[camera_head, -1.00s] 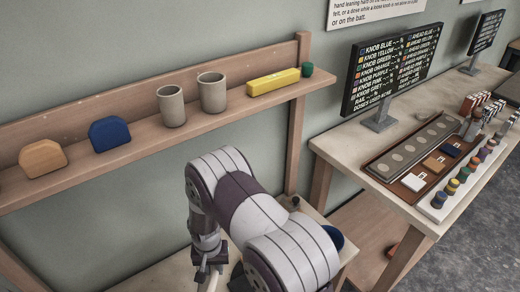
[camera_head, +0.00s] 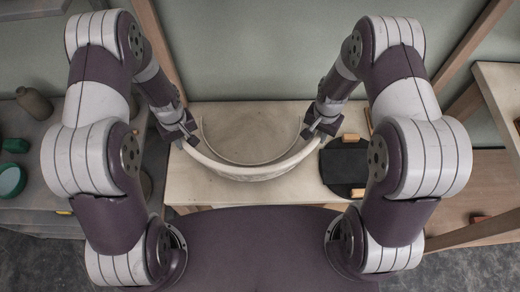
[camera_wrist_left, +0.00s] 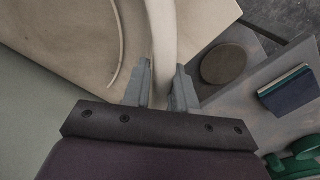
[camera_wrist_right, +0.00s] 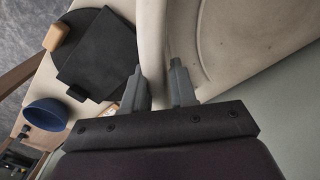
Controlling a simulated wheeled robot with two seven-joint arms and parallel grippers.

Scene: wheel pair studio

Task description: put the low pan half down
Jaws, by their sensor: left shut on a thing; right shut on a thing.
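The low pan half is a cream curved piece (camera_head: 250,172) that bows toward me in the head view, above or on the pale table (camera_head: 215,193). My left gripper (camera_head: 181,132) is shut on its left end, and the wall runs between the fingers (camera_wrist_left: 163,90) in the left wrist view. My right gripper (camera_head: 320,127) is shut on its right end, and the wall also shows in the right wrist view (camera_wrist_right: 151,45). A thin curved rim (camera_wrist_left: 118,40) lies inside the curve. I cannot tell whether the pan half touches the table.
A black flat piece (camera_head: 345,166) with wooden blocks lies right of the pan half. A blue bowl (camera_wrist_right: 45,114) shows in the right wrist view. At the left, a side table holds a grey-brown bottle (camera_head: 33,102) and green items (camera_head: 12,180). A wall stands behind.

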